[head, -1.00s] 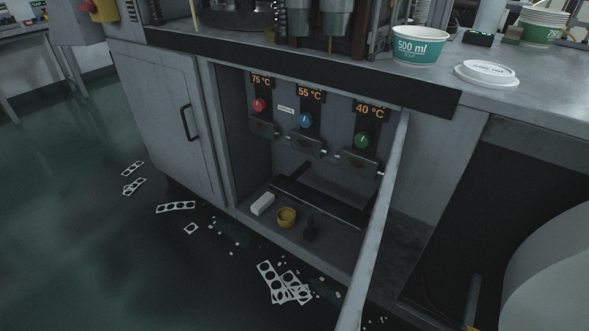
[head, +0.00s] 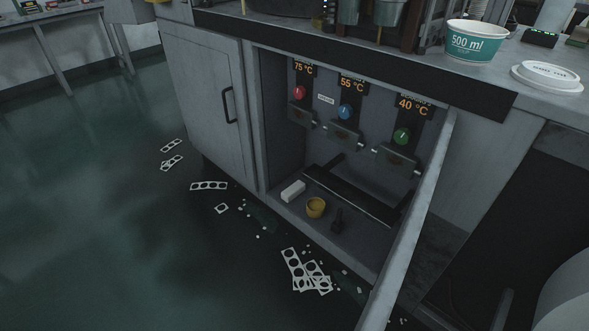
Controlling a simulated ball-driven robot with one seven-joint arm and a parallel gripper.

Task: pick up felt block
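A small white block (head: 293,191), which looks like the felt block, lies on the floor of the open cabinet, near its front left corner. A yellow round cup or tin (head: 316,207) stands just to its right. A small dark upright object (head: 338,221) stands right of the yellow one. My gripper does not show in the head view.
The open cabinet door (head: 415,240) sticks out on the right. Red, blue and green knobs with trays below them hang on the back wall. Punched white scraps (head: 305,273) litter the floor in front. A 500 ml cup (head: 473,42) and white lid (head: 546,78) are on the counter.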

